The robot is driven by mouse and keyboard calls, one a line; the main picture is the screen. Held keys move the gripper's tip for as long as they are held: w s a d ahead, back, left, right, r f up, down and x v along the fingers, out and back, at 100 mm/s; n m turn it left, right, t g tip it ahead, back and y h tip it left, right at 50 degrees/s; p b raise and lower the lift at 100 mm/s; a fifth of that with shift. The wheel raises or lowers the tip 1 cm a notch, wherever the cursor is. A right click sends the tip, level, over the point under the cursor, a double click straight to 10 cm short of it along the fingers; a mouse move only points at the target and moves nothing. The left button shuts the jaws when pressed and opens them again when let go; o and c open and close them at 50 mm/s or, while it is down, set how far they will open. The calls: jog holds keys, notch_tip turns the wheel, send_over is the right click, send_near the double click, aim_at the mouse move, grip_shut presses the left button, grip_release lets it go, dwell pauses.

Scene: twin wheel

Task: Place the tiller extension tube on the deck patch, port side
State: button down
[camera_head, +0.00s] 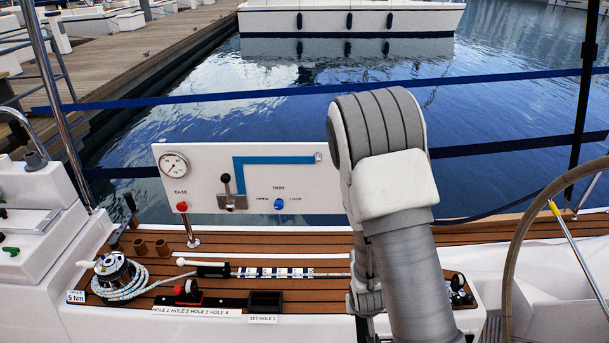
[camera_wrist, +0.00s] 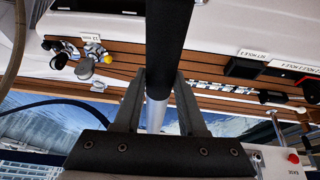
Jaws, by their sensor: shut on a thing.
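A tube with a thick black sleeve (camera_wrist: 168,38) and a bare silver section (camera_wrist: 156,113), apparently the tiller extension tube, runs between the fingers of my gripper (camera_wrist: 160,82) in the wrist view. My gripper is shut on it. The black part extends out of the top of that picture, so its far end is hidden. In the head view my arm hides the gripper and the tube. The brown planked deck (camera_head: 330,238) lies along the boat's side behind my arm. I cannot pick out a separate deck patch on it.
A gauge panel (camera_head: 245,178) stands behind. The steering wheel (camera_head: 515,240) is at right. Small fittings (camera_wrist: 90,58) stand on the deck.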

jog(key=s+b+x, duration=0.1)
jog(key=b+x, duration=0.6)
jog(key=b, duration=0.5)
jog(key=s+a+f+b+x, duration=0.1)
jog(key=b+x, duration=0.7)
jog(key=b, duration=0.4)
jog(key=shift+s+f+b, duration=0.2)
jog(key=shift+s+b, duration=0.15)
jog(key=shift+b, duration=0.05)
jog(key=shift+r, duration=0.1)
